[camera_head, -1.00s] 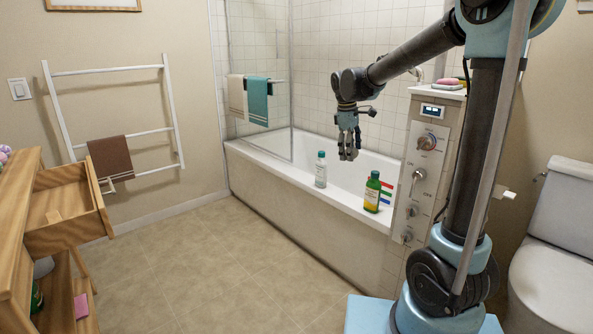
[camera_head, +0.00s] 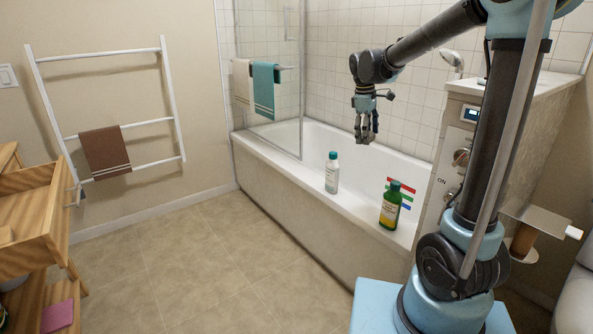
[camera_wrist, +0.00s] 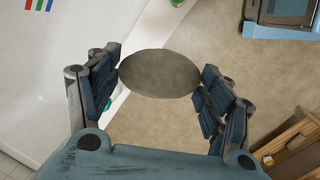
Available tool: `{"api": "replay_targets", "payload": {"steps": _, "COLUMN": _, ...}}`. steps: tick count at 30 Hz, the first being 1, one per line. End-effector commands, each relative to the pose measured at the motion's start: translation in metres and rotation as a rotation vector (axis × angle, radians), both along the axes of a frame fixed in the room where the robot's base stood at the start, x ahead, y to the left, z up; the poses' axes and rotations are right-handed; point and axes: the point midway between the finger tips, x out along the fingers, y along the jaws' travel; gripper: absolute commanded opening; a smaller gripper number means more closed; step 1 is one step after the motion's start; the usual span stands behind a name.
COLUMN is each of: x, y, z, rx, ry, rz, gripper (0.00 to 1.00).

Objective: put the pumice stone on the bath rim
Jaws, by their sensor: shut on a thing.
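The pumice stone is a grey-brown oval (camera_wrist: 160,74) in the wrist view. My gripper (camera_wrist: 161,80) is shut on it, with a finger on each side. In the head view, my gripper (camera_head: 365,134) hangs fingers-down at the bath, above and behind the front rim as seen here. The stone is hard to make out in the head view. The white bath rim (camera_head: 278,160) runs along the front of the tub. A white bottle (camera_head: 332,173) and a green bottle with a yellow label (camera_head: 390,206) stand upright on it.
A glass screen (camera_head: 270,80) with towels stands at the rim's left end. A shower panel (camera_head: 455,160) stands at the right end. The rim between the screen and the white bottle is bare. The tiled floor (camera_head: 200,250) in front is open. A wooden drawer unit (camera_head: 30,215) is at left.

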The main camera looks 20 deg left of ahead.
Motion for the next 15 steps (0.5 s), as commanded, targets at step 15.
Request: {"api": "replay_targets", "payload": {"steps": 15, "x": 0.023, "y": 0.002, "z": -0.037, "rx": 0.006, "ry": 0.01, "rz": 0.146, "gripper": 0.51}}
